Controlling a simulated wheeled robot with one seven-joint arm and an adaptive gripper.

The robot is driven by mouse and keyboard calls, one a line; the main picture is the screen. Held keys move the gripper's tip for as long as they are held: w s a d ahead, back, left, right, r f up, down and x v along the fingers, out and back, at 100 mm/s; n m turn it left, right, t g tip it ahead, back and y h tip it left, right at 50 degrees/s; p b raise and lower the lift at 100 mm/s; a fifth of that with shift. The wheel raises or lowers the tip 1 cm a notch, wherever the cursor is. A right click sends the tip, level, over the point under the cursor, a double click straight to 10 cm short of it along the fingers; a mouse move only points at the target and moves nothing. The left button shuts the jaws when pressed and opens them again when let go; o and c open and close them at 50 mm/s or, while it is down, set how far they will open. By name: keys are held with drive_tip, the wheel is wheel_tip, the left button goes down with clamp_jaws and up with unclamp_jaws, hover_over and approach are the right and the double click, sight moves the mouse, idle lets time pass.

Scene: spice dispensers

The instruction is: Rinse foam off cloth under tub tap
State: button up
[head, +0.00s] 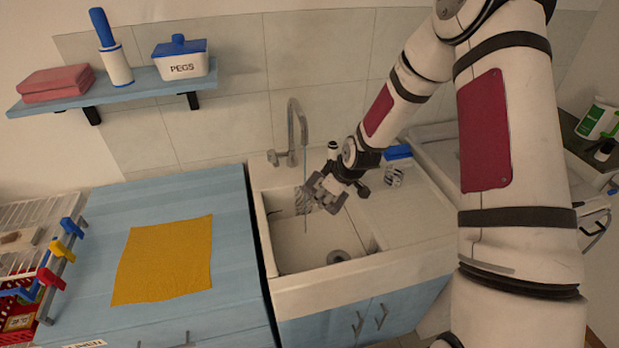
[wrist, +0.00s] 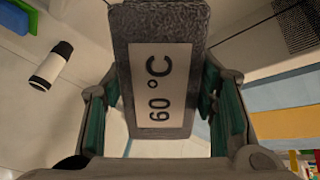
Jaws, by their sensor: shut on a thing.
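My gripper (head: 322,196) is over the tub (head: 305,262), just right of the tap (head: 297,130). A thin bluish line like a water stream runs down from the spout, left of the fingers. In the wrist view my gripper (wrist: 165,115) is shut on a grey, fabric-like piece (wrist: 125,40) with a white "60 °C" label; I take it to be the cloth. A speckled grey patch (head: 303,201) shows beside the stream; I cannot tell whether it is the held piece. Foam cannot be made out. A flat yellow cloth (head: 165,260) lies on the blue worktop.
The tub drain (head: 338,257) is uncovered. A small dark-capped bottle (head: 333,150) and a blue-topped item (head: 397,153) stand on the tub's right side. A wall shelf (head: 130,88) holds a peg box. A wire rack (head: 35,240) stands left of the worktop (head: 215,310).

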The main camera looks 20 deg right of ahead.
sight(334, 201)
drive_tip(key=shift+s+r, duration=0.1)
drive_tip(key=shift+s+d+r+p, duration=0.3)
drive_tip(key=shift+s+r+p, duration=0.4)
drive_tip(key=shift+s, duration=0.15)
drive_tip(key=shift+s+d+r+p, duration=0.25)
drive_tip(key=shift+s+r+p, duration=0.45)
drive_tip(key=shift+s, duration=0.15)
drive_tip(key=shift+s+d+r, duration=0.2)
drive_tip(key=shift+s+r, duration=0.3)
drive_tip(key=shift+s, duration=0.1)
